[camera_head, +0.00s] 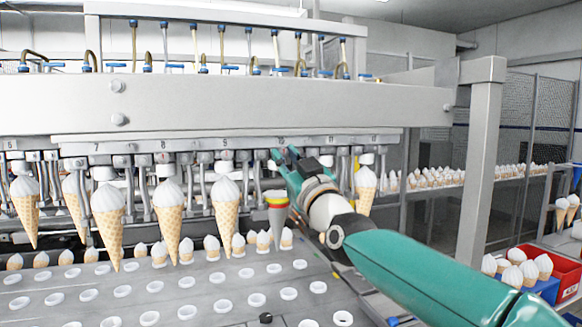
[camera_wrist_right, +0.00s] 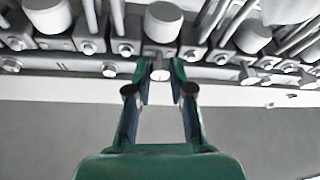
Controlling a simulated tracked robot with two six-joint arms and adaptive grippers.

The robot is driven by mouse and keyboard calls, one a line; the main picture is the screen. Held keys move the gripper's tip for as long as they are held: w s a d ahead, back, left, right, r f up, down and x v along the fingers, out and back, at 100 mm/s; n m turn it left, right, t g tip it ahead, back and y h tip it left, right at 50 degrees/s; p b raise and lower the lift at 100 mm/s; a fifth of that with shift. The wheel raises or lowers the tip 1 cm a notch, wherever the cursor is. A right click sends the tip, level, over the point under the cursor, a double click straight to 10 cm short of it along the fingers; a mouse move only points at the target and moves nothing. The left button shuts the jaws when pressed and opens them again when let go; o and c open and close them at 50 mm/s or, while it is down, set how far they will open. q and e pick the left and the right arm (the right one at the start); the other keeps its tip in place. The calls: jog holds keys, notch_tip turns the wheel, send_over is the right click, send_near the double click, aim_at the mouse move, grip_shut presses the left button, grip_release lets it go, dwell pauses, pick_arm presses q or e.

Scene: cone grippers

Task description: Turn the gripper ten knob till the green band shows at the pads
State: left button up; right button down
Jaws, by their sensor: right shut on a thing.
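My right gripper (camera_head: 283,156) reaches up to the machine's rail at the station labelled 10. In the right wrist view its two fingers (camera_wrist_right: 160,72) are closed around a small grey knob (camera_wrist_right: 160,76) on the rail. The knob is hidden behind the gripper in the head view. Below station 10 hangs a grey cone-shaped piece (camera_head: 277,226) with a yellow and a red band near its top. The pads there are too small and partly hidden to make out. My left gripper is in neither view.
Ice cream cones (camera_head: 226,212) hang from the neighbouring stations, with one (camera_head: 365,190) close right of my gripper. A plate with white-rimmed holes (camera_head: 187,312) lies below, with smaller cones along its back. A grey post (camera_head: 482,160) and a red crate (camera_head: 568,282) stand at the right.

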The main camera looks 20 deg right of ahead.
jog(key=shift+n, duration=0.3)
jog(key=c, duration=1)
grip_release()
jog(key=shift+c, duration=0.2)
jog(key=shift+s, duration=0.1)
jog(key=v, duration=1.1)
jog(key=shift+s+f, duration=0.2)
jog(key=shift+s, duration=0.15)
jog(key=shift+d, duration=0.1)
